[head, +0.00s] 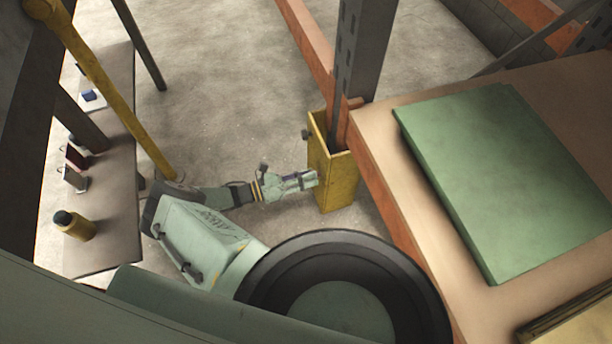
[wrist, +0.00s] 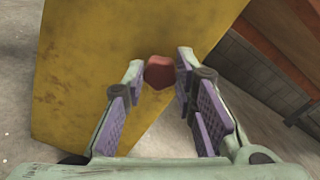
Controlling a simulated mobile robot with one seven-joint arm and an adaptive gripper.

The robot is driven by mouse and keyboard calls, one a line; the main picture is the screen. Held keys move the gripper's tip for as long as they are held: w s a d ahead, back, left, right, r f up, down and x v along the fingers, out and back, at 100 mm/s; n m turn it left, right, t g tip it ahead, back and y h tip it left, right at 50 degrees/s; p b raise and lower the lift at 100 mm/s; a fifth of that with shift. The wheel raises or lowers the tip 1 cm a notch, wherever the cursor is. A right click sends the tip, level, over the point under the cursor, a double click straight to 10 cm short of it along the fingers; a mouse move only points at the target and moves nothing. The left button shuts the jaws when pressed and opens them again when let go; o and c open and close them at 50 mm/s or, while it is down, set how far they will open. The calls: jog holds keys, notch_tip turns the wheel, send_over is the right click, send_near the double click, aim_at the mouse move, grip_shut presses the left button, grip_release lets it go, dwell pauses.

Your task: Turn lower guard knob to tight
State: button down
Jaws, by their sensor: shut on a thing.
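The yellow post guard (head: 338,182) stands on the floor around the foot of a grey rack upright; its face fills much of the wrist view (wrist: 90,50). The lower guard knob is a small red, faceted knob (wrist: 159,72) on that face. My gripper (head: 314,179) reaches the guard's left side, low down. In the wrist view its two purple-padded fingers (wrist: 160,70) are shut on the red knob, one at each side. In the head view the knob is hidden by the fingers. A second, dark knob (head: 307,134) sits higher on the guard.
A rack shelf (head: 385,125) with a green panel (head: 510,175) lies to the right of the guard. An orange beam (head: 308,45) runs behind it. A side bench (head: 110,215) at left holds a yellow-black bottle (head: 75,226) and small items. Concrete floor (head: 220,100) is clear behind my arm.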

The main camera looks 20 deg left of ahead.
jog(key=n+p, duration=0.2)
jog(key=n, duration=0.6)
jog(key=n+p, duration=0.3)
jog(key=n, duration=0.6)
jog(key=n+p, duration=0.2)
jog(key=n, duration=0.6)
jog(key=shift+s+f+n, duration=0.1)
jog(key=shift+f+n, duration=0.2)
jog(key=shift+n, duration=0.1)
dwell(1.5)
jog(key=shift+m, duration=0.3)
dwell(0.4)
jog(key=c, duration=1.3)
grip_release()
